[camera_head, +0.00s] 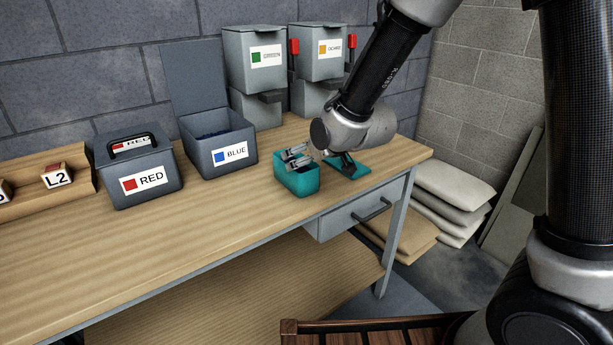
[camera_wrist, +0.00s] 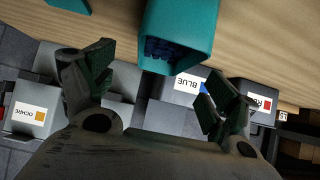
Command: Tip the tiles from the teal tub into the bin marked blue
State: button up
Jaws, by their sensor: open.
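The teal tub (camera_head: 298,182) stands upright and uncovered on the bench near its front edge, above the drawer. The wrist view shows the tub (camera_wrist: 204,28) with dark blue tiles (camera_wrist: 163,50) inside. My gripper (camera_head: 322,160) is open and empty, low beside the tub, with one finger over its rim area; contact cannot be told. In the wrist view my gripper (camera_wrist: 158,88) has its fingers spread apart. The bin marked blue (camera_head: 225,156) stands behind and left of the tub, its lid raised, with dark blue contents. It also shows upside down in the wrist view (camera_wrist: 167,116).
A teal lid (camera_head: 362,168) lies flat right of the tub, partly under my gripper. A closed red bin (camera_head: 140,172) stands left of the blue one. Green (camera_head: 254,75) and ochre (camera_head: 318,68) bins stand behind. The bench's (camera_head: 190,225) front left is clear.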

jog(key=x, duration=0.6)
jog(key=shift+s+a+f, duration=0.1)
jog(key=shift+s, duration=0.1)
jog(key=c, duration=1.7)
